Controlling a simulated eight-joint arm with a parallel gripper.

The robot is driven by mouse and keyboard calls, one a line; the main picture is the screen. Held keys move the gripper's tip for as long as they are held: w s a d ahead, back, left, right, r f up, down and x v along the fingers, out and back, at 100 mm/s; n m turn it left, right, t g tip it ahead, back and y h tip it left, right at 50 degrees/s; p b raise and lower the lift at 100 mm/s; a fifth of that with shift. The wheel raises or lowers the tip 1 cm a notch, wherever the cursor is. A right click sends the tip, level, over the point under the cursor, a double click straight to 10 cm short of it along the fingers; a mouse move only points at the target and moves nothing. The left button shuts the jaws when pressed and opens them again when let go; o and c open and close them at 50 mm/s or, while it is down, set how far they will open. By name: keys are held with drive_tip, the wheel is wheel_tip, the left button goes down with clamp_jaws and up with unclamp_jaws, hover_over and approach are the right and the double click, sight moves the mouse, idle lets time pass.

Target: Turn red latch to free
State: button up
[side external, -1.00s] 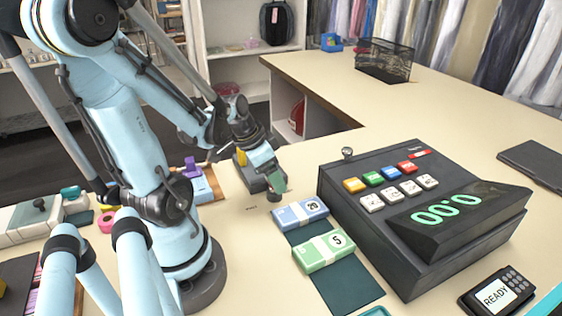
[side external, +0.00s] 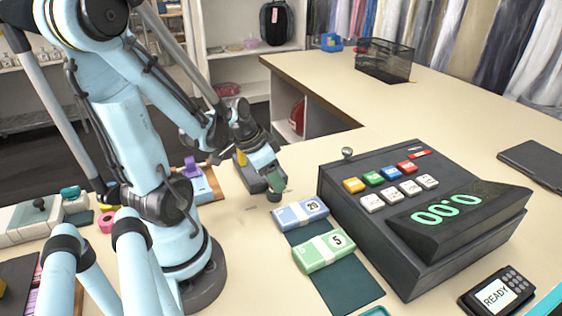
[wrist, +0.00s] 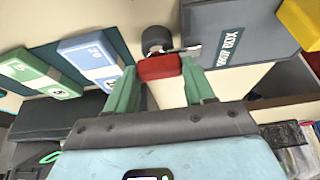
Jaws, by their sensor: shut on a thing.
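The red latch (wrist: 160,67) is a small red block in the wrist view. It sits between the green fingers of my gripper (wrist: 162,86), which is shut on it. A thin metal strip (wrist: 186,50) runs from behind the latch to the dark grey box marked SHOP BOX (wrist: 238,35). A dark round cylinder (wrist: 156,38) stands just beyond the latch. In the side view my gripper (side external: 274,183) is low over the counter beside the box, and its fingers and arm hide the latch there.
Blue (side external: 300,213) and green (side external: 323,251) banknote bundles lie on a dark mat close to my gripper. The cash register (side external: 400,215) stands to the right, with a card terminal (side external: 497,292) in front. The counter behind the register is mostly clear.

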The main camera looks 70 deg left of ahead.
drive_tip(key=n+y, duration=0.1)
drive_tip(key=n, duration=0.3)
drive_tip(key=shift+d+y, duration=0.15)
drive_tip(key=shift+y, duration=0.25)
drive_tip(key=n+g+y, duration=0.1)
drive_tip(key=n, duration=0.4)
drive_tip(key=shift+w+d, duration=0.1)
drive_tip(key=n+g, duration=0.1)
drive_tip(key=n, duration=0.1)
drive_tip(key=n+y, duration=0.1)
drive_tip(key=n, duration=0.1)
drive_tip(key=shift+w+n+g, duration=0.15)
drive_tip(key=shift+n+g, duration=0.15)
drive_tip(key=shift+g, duration=0.1)
drive_tip(key=shift+d+n+g+y, duration=0.15)
drive_tip(key=shift+n+g, duration=0.3)
drive_tip(key=shift+n, duration=0.65)
drive_tip(key=shift+a+n+g+y, duration=0.15)
drive_tip(key=shift+n+g, duration=0.3)
drive_tip(key=shift+n, duration=0.65)
drive_tip(key=shift+d, duration=0.1)
drive_tip(key=o, duration=1)
drive_tip(key=shift+o, duration=0.2)
